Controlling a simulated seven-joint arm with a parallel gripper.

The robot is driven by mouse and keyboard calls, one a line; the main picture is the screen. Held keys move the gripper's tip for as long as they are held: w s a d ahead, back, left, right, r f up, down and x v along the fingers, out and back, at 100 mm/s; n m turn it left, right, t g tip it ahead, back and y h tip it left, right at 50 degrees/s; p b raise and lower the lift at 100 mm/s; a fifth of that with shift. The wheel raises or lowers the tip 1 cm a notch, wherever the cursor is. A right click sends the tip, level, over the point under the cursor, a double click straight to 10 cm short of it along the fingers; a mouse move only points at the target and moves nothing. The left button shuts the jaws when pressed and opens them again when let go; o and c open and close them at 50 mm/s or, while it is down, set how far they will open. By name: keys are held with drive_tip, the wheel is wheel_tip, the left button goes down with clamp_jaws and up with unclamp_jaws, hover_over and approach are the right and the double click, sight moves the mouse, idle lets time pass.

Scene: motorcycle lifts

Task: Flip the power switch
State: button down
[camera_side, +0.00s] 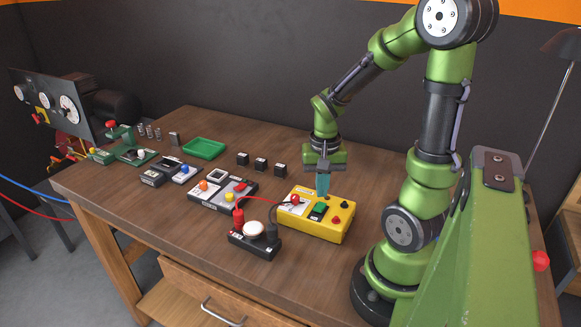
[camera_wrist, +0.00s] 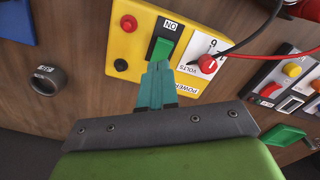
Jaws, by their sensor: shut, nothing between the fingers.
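The power switch is a green rocker (camera_wrist: 161,49) on a yellow box (camera_side: 297,229). In the wrist view the word ON stands beside the rocker's far end. In the side view the green rocker (camera_side: 320,208) shows on top of the box. My gripper (camera_side: 323,196) is shut and empty, pointing down above the box. In the wrist view its teal fingertips (camera_wrist: 157,66) overlap the near end of the rocker. I cannot tell whether they touch it. The fingers hide part of the box and its POWER label.
Other button panels (camera_side: 222,194), black cubes (camera_side: 260,163) and a green tray (camera_side: 205,148) lie to the left.

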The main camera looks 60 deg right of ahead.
sight(320, 205)
drive_tip(key=shift+r, duration=2.1)
drive_tip(key=w+a+r+n+t+y, duration=0.1)
drive_tip(key=a+r+n+t, duration=0.2)
drive_tip(key=a, duration=0.5)
drive_tip(key=w+a+r+n+t+y, duration=0.1)
drive_tip(key=a+r+n+t, duration=0.3)
drive_tip(key=a+r, duration=0.4)
drive_tip(key=shift+a+n, duration=0.3)
drive_tip(key=shift+n, duration=0.2)
